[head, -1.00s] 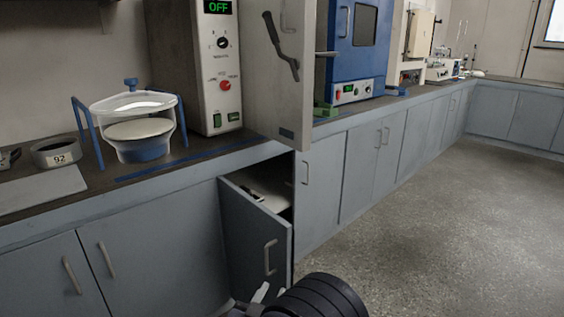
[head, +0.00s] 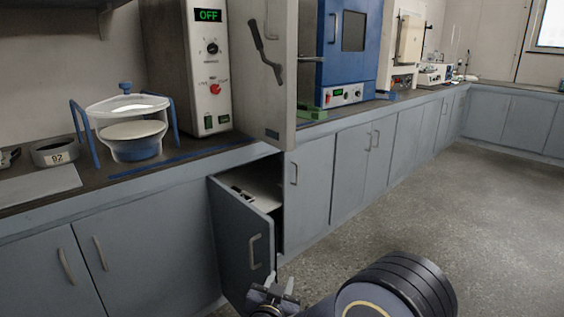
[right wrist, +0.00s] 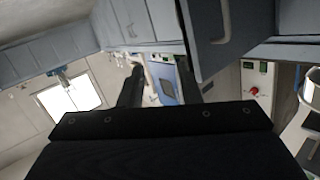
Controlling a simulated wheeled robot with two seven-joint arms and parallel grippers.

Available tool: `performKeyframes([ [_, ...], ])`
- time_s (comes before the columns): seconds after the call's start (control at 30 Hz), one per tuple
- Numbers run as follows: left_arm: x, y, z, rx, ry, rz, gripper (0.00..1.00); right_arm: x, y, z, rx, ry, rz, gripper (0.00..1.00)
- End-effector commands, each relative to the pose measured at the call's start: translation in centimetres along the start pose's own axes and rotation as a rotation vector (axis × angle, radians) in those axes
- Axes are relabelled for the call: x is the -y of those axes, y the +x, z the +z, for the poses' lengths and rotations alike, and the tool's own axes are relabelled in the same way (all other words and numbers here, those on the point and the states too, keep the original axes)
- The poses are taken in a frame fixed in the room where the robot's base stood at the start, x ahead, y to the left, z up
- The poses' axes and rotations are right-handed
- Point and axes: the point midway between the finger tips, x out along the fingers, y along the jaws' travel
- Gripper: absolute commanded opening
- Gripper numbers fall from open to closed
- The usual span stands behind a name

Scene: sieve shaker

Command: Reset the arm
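My right gripper (head: 279,284) shows at the bottom of the head view, in front of the open cabinet door (head: 243,243). Its two fingers stand apart with nothing between them. In the right wrist view the right gripper (right wrist: 161,86) also shows two dark, separated fingers, with a blue oven in the distance beyond them. The fingertips appear near the door but I cannot tell the exact gap; the door's handle (head: 255,251) is free. My left gripper is not in view.
The door stands ajar, showing a pale shelf (head: 262,190). A blue oven (head: 350,50) stands farther back. The floor (head: 470,230) at right is clear.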

Motion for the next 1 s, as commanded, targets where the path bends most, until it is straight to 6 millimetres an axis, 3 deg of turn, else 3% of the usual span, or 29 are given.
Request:
performKeyframes([
  [0.2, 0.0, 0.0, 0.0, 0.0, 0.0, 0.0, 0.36, -1.9, 0.9, -3.8, 0.135, 0.131, -0.124, 0.31],
  [0.37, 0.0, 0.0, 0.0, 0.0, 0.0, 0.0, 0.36, -4.8, -0.4, -7.6, 0.274, 0.229, -0.269, 0.31],
  [0.5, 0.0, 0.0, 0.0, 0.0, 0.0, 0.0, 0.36, -8.7, -4.1, -10.1, 0.41, 0.262, -0.393, 0.31],
  [0.63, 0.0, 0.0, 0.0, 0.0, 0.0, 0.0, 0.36, -13.0, -9.0, -10.6, 0.537, 0.239, -0.459, 0.31],
  [0.8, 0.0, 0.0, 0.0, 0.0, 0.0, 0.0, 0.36, -18.4, -15.5, -8.9, 0.697, 0.168, -0.457, 0.31],
  [1.0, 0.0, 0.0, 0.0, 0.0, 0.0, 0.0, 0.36, -23.0, -21.1, -6.1, 0.837, 0.099, -0.383, 0.31],
])
